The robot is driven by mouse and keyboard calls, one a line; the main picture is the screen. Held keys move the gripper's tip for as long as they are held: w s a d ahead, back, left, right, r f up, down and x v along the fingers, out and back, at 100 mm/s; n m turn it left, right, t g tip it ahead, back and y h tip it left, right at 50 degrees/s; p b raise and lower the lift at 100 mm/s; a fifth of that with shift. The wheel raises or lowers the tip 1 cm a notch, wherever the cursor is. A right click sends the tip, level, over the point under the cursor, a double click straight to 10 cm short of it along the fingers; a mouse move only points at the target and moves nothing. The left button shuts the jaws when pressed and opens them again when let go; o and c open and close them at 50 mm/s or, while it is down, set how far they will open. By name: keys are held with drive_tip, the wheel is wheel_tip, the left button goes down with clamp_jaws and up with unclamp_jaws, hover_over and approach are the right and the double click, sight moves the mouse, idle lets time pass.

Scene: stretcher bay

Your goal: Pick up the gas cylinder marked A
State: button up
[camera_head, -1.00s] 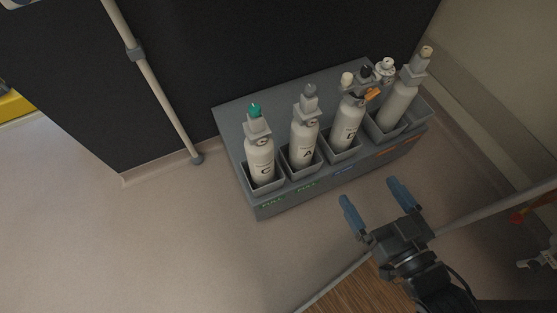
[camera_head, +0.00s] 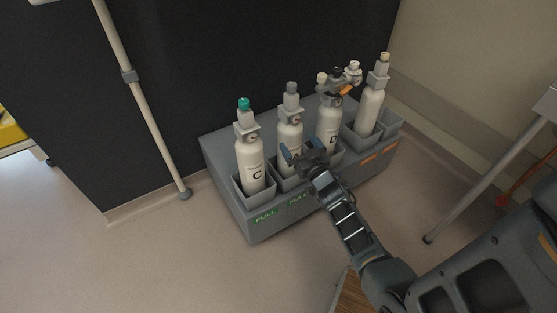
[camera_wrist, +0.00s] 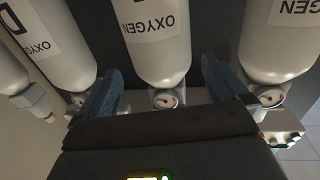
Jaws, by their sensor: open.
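Cylinder A (camera_head: 290,125) is a white bottle with a grey cap, second from the left in a grey rack (camera_head: 270,223). My gripper (camera_head: 301,152) is open in front of it and hides its lower body and letter. In the wrist view a white bottle labelled OXYGEN (camera_wrist: 155,45) lies between the blue fingers (camera_wrist: 165,85), with a gauge below it in the picture; its letter is cut off. From its place between neighbours it is cylinder A. I cannot tell whether the fingers touch it.
Cylinder C (camera_head: 250,165), with a teal cap, stands left; cylinder D (camera_head: 329,122) and another white cylinder (camera_head: 370,105) stand right. Neighbours are close on both sides. A pole (camera_head: 145,105) stands left against a dark panel.

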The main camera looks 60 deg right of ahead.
drive_tip(key=b+x, duration=0.1)
drive_tip(key=x, duration=0.6)
drive_tip(key=shift+w+d+b, duration=0.1)
drive_tip(key=shift+w+b, duration=0.15)
drive_tip(key=shift+b, duration=0.15)
drive_tip(key=shift+r, duration=0.1)
drive_tip(key=c, duration=1.7)
drive_tip(key=shift+r, duration=0.25)
